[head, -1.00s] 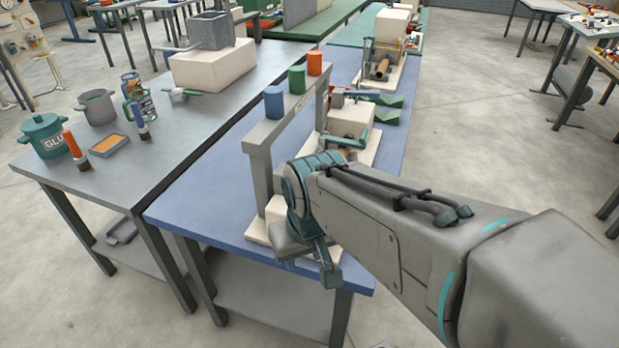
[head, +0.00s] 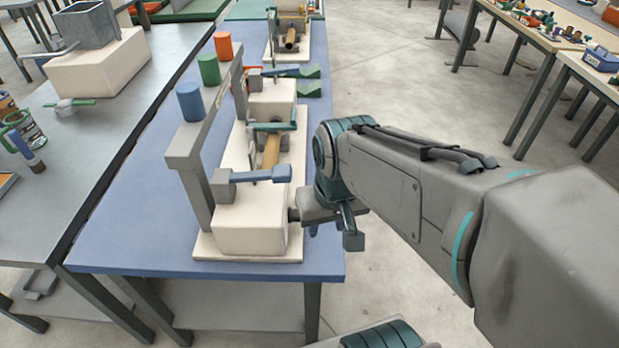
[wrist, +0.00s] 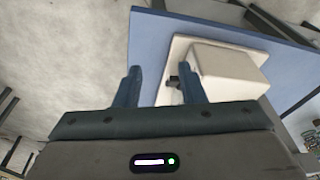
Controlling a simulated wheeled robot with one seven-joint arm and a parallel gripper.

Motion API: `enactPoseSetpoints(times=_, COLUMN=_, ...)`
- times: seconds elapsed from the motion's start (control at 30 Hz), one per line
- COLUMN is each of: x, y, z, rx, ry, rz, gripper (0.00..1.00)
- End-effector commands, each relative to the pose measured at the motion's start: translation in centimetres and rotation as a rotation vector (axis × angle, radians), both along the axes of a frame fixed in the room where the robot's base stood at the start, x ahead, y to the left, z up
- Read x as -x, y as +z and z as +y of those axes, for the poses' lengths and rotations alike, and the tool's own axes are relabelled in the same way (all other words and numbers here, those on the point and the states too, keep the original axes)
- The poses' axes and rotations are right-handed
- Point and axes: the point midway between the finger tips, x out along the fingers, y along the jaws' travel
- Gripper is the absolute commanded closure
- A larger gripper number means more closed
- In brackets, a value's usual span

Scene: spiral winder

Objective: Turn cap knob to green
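The winder nearest me has a cream block (head: 250,222) on a cream base, at the front of the blue bench. A small dark knob (head: 294,214) sticks out of the block's right side; its markings are too small to read. In the wrist view a dark stub (wrist: 173,82) shows beside the cream block (wrist: 230,70), near the right finger.
A blue-handled lever (head: 258,175) lies across the block's top. The blue bench (head: 130,220) carries another winder (head: 290,35) farther back. A grey table (head: 90,125) stands at left.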

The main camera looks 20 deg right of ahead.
Motion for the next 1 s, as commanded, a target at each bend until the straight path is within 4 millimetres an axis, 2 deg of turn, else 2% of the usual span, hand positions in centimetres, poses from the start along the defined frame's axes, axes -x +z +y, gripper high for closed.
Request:
enactPoseSetpoints(times=0.27, x=-0.7, y=-5.5, z=-1.0, rx=-0.224, ry=-0.139, rz=0.319, gripper=0.64)
enactPoseSetpoints(times=0.53, x=-2.8, y=-9.7, z=-2.4, rx=-0.659, ry=-0.279, rz=0.533, gripper=0.64)
enactPoseSetpoints(times=0.73, x=-5.3, y=-11.9, z=-5.1, rx=-1.058, ry=-0.365, rz=0.542, gripper=0.64)
enactPoseSetpoints(times=0.9, x=-7.3, y=-13.1, z=-8.6, rx=-1.375, ry=-0.419, rz=0.449, gripper=0.64)
enactPoseSetpoints(times=1.0, x=-8.0, y=-13.6, z=-10.5, rx=-1.509, ry=-0.440, rz=0.380, gripper=0.64)
